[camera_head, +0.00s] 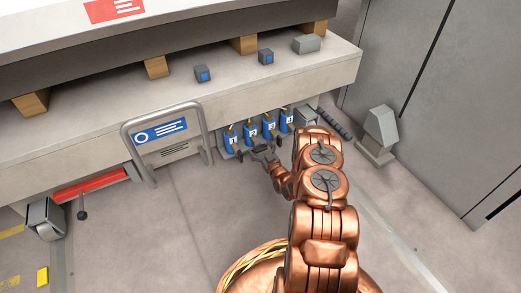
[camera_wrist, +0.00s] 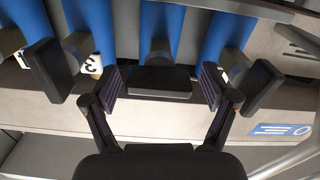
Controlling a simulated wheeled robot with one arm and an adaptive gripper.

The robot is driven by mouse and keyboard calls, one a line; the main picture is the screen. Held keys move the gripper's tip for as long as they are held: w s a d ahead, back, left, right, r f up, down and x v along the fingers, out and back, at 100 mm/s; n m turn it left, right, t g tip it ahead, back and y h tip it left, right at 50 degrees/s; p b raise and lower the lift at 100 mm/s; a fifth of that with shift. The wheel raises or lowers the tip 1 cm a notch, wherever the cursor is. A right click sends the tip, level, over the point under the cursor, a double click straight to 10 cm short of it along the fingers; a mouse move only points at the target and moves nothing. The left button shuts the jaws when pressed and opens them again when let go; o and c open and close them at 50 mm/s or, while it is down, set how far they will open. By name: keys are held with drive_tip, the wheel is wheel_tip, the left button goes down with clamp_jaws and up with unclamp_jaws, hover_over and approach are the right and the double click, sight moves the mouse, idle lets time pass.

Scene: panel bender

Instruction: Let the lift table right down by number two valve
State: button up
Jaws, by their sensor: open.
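Several blue valves stand in a row under the grey table, numbered 1 to 4 from left to right in the head view. The number two valve (camera_head: 250,130) is second from the left; in the wrist view its blue body (camera_wrist: 162,30) is the middle one, beside the one marked 3. Its black handle (camera_wrist: 160,82) lies level between my fingers. My gripper (camera_head: 264,152) is open, and in the wrist view its fingers (camera_wrist: 161,88) are on either side of this handle, with gaps showing. The grey table (camera_head: 115,108), probably the lift table, carries a slab on wooden blocks.
Neighbouring black handles stand close by on both sides, number three's (camera_wrist: 45,70) and number one's (camera_wrist: 263,82). A bent tube guard (camera_head: 205,132) with a blue sign is left of the valves. A grey post (camera_head: 380,130) and cabinet stand right.

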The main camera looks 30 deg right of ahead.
drive_tip(key=c, duration=1.1)
drive_tip(key=shift+r+m+p, duration=0.25)
drive_tip(key=shift+m+p, duration=0.35)
drive_tip(key=shift+p, duration=0.65)
drive_tip(key=shift+c, duration=0.2)
drive_tip(key=shift+f+m+p, duration=0.3)
drive_tip(key=shift+m, duration=0.1)
drive_tip(key=o, duration=1.1)
drive_tip(key=shift+o, duration=0.2)
drive_tip(key=s+a, duration=0.1)
drive_tip(key=s, duration=1.1)
